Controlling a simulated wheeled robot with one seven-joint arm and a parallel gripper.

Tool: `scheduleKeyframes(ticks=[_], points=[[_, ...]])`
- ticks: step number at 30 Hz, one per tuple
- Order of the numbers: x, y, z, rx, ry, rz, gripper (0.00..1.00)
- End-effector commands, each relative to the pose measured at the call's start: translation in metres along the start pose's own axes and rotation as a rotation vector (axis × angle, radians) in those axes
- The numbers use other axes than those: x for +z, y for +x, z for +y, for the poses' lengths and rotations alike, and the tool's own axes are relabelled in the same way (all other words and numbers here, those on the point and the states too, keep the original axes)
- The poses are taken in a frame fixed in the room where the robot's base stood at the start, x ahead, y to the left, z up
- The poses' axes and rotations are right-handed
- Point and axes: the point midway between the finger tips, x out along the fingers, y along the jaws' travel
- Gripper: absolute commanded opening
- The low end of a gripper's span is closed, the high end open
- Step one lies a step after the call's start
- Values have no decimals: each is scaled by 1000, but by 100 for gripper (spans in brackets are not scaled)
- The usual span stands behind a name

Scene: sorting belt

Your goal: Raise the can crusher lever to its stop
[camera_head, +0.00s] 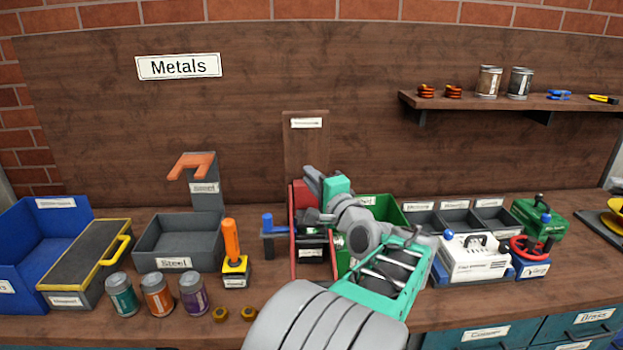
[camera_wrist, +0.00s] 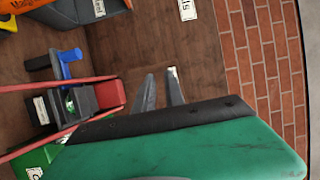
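The can crusher lever (camera_head: 292,235) is a red frame with long side bars and a red block at its far end, in front of an upright wooden board. In the wrist view the lever's red block (camera_wrist: 110,95) is left of my fingers, and its bars run down to the left around the crusher's dark body (camera_wrist: 75,103). My gripper (camera_head: 312,178) is beside the top of the lever, partly covering it. In the wrist view my gripper (camera_wrist: 162,82) has its fingers apart with nothing between them. The lever's exact angle is hard to tell.
A blue-handled tool (camera_head: 268,232) stands left of the crusher. A green bin (camera_head: 385,207) is close on its right, partly behind my arm. A grey steel bin (camera_head: 165,243) and several cans are at left. A white machine (camera_head: 475,262) is at right.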

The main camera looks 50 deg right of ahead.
Motion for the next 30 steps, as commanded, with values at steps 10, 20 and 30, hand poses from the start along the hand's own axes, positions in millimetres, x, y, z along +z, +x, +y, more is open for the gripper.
scheduleKeyframes(ticks=[10, 20, 30], points=[[0, 0, 0, 0, 0, 0, 0], [0, 0, 0, 0, 0, 0, 0], [0, 0, 0, 0, 0, 0, 0]])
